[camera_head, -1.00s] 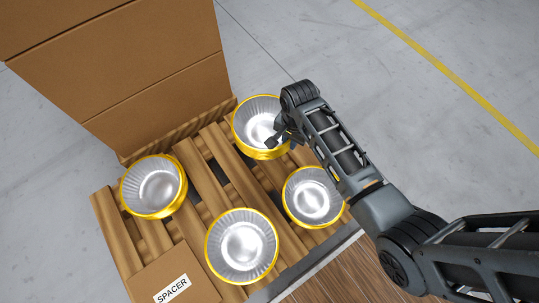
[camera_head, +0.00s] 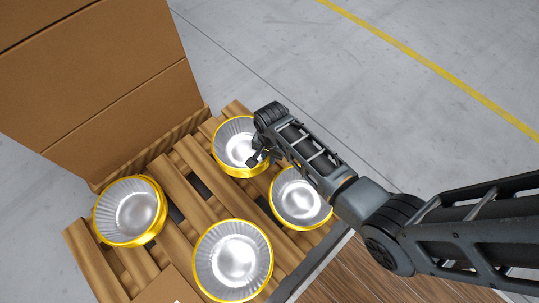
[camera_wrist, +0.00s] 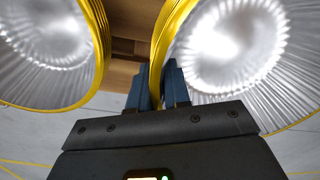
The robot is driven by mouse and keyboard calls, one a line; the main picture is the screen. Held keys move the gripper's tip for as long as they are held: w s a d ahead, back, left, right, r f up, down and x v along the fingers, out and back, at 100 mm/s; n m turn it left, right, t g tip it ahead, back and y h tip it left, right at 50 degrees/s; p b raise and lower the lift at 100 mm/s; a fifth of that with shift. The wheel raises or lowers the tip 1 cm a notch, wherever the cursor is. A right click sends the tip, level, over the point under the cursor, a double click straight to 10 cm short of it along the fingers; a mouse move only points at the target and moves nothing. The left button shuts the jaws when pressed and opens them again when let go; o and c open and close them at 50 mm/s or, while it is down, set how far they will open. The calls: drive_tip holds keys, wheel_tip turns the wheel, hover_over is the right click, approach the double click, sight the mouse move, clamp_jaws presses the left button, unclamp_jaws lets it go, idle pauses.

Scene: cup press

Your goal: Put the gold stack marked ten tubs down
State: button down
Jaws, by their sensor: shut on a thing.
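Several gold-rimmed stacks of silver fluted tubs stand on a wooden pallet (camera_head: 185,160) in the head view. My gripper (camera_head: 256,159) is shut on the rim of the far stack (camera_head: 232,140), at its right side. In the wrist view the two blue fingers (camera_wrist: 157,88) pinch the gold rim of the right-hand tub (camera_wrist: 235,50). No number marking is legible on any stack. Whether the held stack touches the pallet slats is hidden from this angle.
Other gold stacks stand close by: one to the right (camera_head: 300,196), one in front (camera_head: 233,260), one to the left (camera_head: 130,210). A tall cardboard stack (camera_head: 110,100) rises behind the pallet. A carton (camera_head: 168,288) lies at the lower edge.

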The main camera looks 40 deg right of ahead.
drive_tip(key=c, duration=1.1)
unclamp_jaws()
drive_tip(key=shift+r, duration=0.1)
wheel_tip(320, 180, up, 12)
drive_tip(key=p, duration=0.5)
drive_tip(key=shift+s, duration=0.15)
